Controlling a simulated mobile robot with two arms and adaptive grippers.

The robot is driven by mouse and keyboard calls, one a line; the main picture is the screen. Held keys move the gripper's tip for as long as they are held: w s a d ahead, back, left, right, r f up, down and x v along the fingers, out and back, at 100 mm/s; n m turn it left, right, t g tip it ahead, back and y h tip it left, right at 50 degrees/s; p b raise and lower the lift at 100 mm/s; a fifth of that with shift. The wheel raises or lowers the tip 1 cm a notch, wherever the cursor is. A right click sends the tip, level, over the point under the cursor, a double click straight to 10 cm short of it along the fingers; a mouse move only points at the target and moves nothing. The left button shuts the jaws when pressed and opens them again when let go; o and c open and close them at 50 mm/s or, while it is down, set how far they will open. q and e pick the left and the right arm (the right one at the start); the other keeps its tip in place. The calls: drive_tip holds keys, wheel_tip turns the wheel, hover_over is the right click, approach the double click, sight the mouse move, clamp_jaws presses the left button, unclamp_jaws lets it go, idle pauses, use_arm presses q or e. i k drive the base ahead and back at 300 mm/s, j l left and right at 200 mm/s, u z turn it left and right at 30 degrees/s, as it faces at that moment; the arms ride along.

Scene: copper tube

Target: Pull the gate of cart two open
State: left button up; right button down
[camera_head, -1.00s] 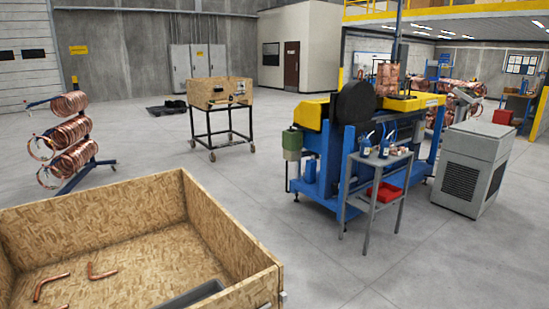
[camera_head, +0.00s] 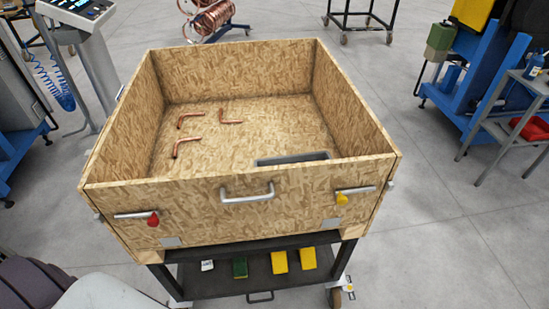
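A wooden chipboard cart (camera_head: 125,197) stands close in front of me. No number shows on it, so I cannot tell if it is cart two. Its near wall, the gate (camera_head: 295,218), is upright between the side walls. A silver pull handle (camera_head: 247,194) sits at the gate's middle. A latch bar with a red knob (camera_head: 153,218) is on the left, and one with a yellow knob (camera_head: 342,198) is on the right. Several bent copper tubes (camera_head: 190,145) and a grey tray (camera_head: 292,158) lie inside. Neither of my grippers is in view.
A dark lower shelf (camera_head: 220,283) holds several small yellow, green and white items. A control panel on a post (camera_head: 78,12) stands left. A blue machine (camera_head: 480,75) and a small side table (camera_head: 512,125) stand right. Floor right of the cart is clear.

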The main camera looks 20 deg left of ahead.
sight(250, 214)
drive_tip(key=u, duration=0.85)
